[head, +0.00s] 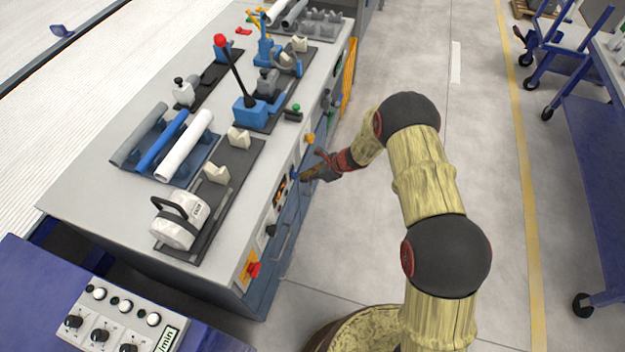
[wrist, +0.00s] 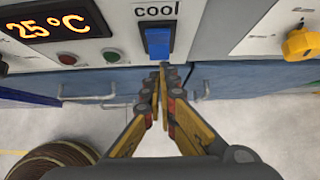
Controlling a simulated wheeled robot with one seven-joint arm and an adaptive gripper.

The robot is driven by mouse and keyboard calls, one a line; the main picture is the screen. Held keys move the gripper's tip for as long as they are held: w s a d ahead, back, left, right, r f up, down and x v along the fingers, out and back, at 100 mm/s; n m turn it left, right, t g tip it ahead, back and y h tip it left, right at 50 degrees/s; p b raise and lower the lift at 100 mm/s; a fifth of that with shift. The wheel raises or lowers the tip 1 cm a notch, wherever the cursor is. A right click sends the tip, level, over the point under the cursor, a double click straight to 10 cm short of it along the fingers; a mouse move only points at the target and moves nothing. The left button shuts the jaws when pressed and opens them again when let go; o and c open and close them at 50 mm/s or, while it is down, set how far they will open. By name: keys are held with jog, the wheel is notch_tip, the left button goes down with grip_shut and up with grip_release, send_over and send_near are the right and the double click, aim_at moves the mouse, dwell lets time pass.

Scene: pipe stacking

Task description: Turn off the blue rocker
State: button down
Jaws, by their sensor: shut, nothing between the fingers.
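The blue rocker (wrist: 157,42) sits on the white front panel in the wrist view, under the label "cool". Its upper part looks darker and its lower part brighter blue; I cannot tell its switch state. My gripper (wrist: 163,68) is shut and empty, with its fingertips just below the rocker's lower edge. Whether the tips touch it I cannot tell. In the head view my gripper (head: 306,174) is at the front face of the workbench, and the blue rocker (head: 295,174) shows as a small blue spot by the tips.
Left of the rocker are an orange "25 °C" display (wrist: 50,27), a red button (wrist: 67,60) and a green button (wrist: 111,56). A yellow knob (wrist: 300,45) is at the right. Metal handles (wrist: 88,101) stick out below the panel. The workbench (head: 95,190) carries pipes and fixtures.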

jog(key=shift+a, duration=0.1)
dwell(0.3)
jog(key=b, duration=0.1)
jog(key=y+b, duration=0.1)
jog(key=b, duration=0.1)
jog(key=shift+w+a+f, duration=0.2)
jog(key=shift+a+f, duration=0.1)
jog(key=shift+a, duration=0.1)
jog(key=shift+r, duration=0.15)
jog(key=shift+r+p, duration=0.5)
jog(key=shift+r, duration=0.2)
jog(key=s+d+f+p+v, duration=0.1)
jog(key=p+v, duration=0.2)
jog(key=v, duration=1)
jog(key=shift+d+f+p, duration=0.3)
jog(key=shift+d+f, duration=0.05)
